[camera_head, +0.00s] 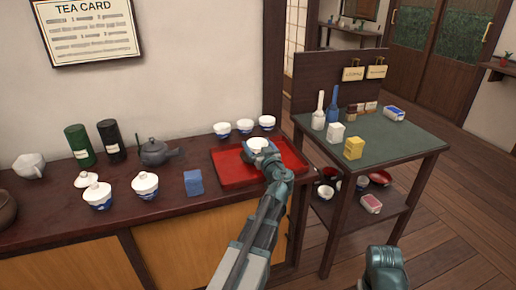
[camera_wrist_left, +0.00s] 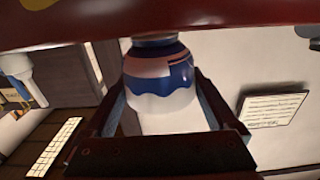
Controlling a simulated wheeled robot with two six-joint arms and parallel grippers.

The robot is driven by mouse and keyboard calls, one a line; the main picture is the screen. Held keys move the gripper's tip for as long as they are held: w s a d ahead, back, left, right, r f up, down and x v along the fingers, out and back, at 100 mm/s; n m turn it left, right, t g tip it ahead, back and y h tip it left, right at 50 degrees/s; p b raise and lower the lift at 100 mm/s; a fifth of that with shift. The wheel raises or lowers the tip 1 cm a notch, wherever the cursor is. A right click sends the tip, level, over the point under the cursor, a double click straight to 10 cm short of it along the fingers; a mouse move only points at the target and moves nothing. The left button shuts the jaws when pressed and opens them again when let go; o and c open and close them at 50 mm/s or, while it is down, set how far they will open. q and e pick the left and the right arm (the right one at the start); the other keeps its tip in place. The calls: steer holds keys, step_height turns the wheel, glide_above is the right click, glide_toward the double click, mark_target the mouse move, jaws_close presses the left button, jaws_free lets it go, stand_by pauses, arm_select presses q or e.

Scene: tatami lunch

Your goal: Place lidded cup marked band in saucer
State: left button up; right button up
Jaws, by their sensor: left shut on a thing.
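My left gripper (camera_head: 272,160) is over the red tray (camera_head: 228,168) and shut on a white cup (camera_head: 258,144). In the left wrist view the cup (camera_wrist_left: 158,82) sits between the two fingers, with a blue wavy band and a small marking. It is close to the red tray surface (camera_wrist_left: 220,14); I cannot tell whether it touches. No saucer can be made out clearly; one may be hidden under the cup or gripper. Two lidded white-and-blue cups (camera_head: 97,196) (camera_head: 145,185) stand at the left of the counter. Part of my right arm (camera_head: 385,270) shows at the bottom; its jaw opening is unclear.
Several bowls (camera_head: 245,126) stand behind the tray. A blue box (camera_head: 193,183) is left of it, with a dark teapot (camera_head: 155,152) and canisters (camera_head: 79,146) beyond. A green-topped side table (camera_head: 390,150) with bottles and boxes stands at the right.

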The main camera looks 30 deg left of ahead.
arm_select(q)
steer(key=shift+f+b, duration=0.55)
steer(key=shift+b, duration=0.05)
steer(key=o, duration=1.3)
steer(key=shift+c, duration=0.2)
steer(key=shift+r+p, duration=0.65)
steer(key=v, duration=1.2)
steer(key=shift+f, duration=0.1)
